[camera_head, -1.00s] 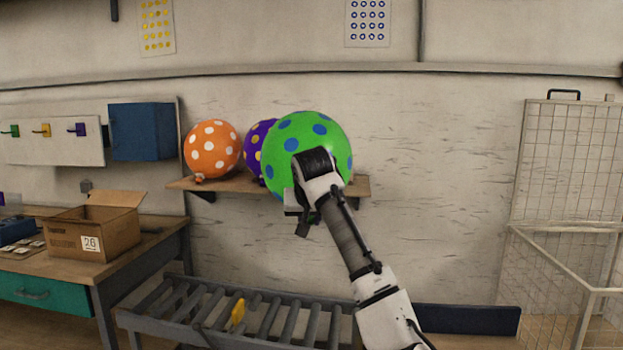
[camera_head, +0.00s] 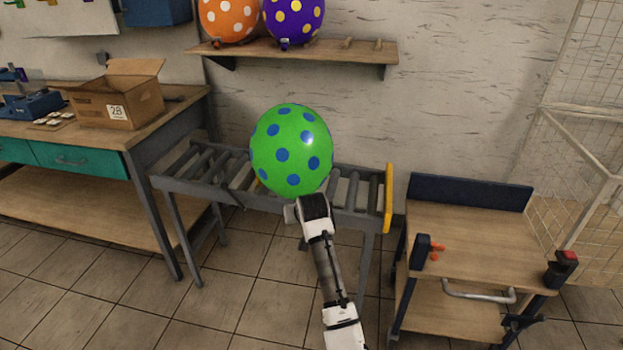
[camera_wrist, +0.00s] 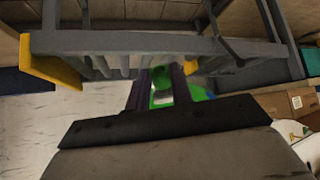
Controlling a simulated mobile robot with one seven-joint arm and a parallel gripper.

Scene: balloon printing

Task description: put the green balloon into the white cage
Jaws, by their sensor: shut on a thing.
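The green balloon (camera_head: 291,150) with blue dots is held upright over the roller conveyor in the head view. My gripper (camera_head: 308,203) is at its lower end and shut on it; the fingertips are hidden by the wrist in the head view. In the wrist view, a green part of the balloon (camera_wrist: 164,88) shows between the two dark fingers (camera_wrist: 163,84). The white cage (camera_head: 585,112), with a pale frame and wire mesh, stands at the right edge of the head view, partly cut off and well apart from the balloon.
A roller conveyor (camera_head: 205,165) with a yellow end plate (camera_head: 389,198) lies beneath the balloon. A wooden cart (camera_head: 470,235) stands between conveyor and cage. Orange (camera_head: 229,18) and purple (camera_head: 293,18) balloons sit on the wall shelf (camera_head: 340,52). A cardboard box (camera_head: 117,98) is on the left workbench.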

